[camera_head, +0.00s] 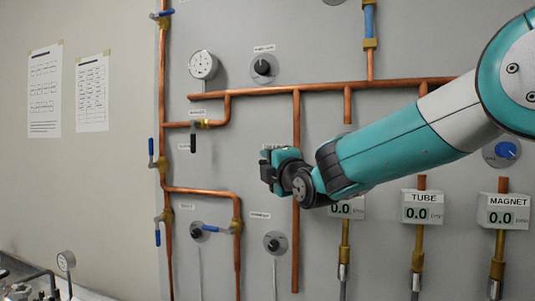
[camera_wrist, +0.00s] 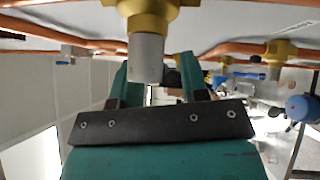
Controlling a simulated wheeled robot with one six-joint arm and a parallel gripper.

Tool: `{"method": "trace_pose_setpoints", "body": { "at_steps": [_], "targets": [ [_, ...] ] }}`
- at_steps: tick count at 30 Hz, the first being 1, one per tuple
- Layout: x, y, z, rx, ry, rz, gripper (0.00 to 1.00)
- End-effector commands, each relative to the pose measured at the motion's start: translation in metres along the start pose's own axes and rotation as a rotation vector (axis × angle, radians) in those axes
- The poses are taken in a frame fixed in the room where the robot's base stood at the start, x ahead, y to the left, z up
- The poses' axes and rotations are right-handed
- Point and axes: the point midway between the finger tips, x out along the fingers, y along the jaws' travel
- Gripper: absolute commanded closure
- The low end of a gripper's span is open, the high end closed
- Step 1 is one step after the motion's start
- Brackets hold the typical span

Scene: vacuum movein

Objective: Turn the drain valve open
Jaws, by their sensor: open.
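The panel carries several small valves, and their labels are too small to read, so I cannot tell which one is the drain valve. A black-handled valve (camera_head: 193,141) has its lever hanging down on the upper left pipe. A blue-handled valve (camera_head: 210,229) sits lower, with its lever about level. My gripper (camera_head: 270,167) is in front of the panel, to the right of both valves. In the wrist view, my gripper (camera_wrist: 160,78) is open with its fingers apart. A brass fitting with a grey sleeve (camera_wrist: 148,55) overlaps the space between them in the picture; contact cannot be told.
Blue-handled valves (camera_head: 152,153) line the left vertical pipe. A copper pipe (camera_head: 296,240) runs down behind my gripper. Round knobs (camera_head: 263,69) and a gauge (camera_head: 203,65) sit above. Display boxes (camera_head: 422,207) hang at the right. A blue part (camera_wrist: 300,107) shows at the right of the wrist view.

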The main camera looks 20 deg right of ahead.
Motion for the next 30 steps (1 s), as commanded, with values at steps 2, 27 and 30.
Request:
{"method": "trace_pose_setpoints", "body": {
  "at_steps": [2, 27, 30],
  "targets": [
    [0.0084, 0.0012, 0.0003, 0.0, 0.0, -0.001, 0.59],
    [0.015, -0.0006, -0.0016, -0.003, 0.003, -0.004, 1.0],
    [0.0156, -0.0008, -0.0065, -0.014, 0.013, -0.015, 1.0]
  ]
}}
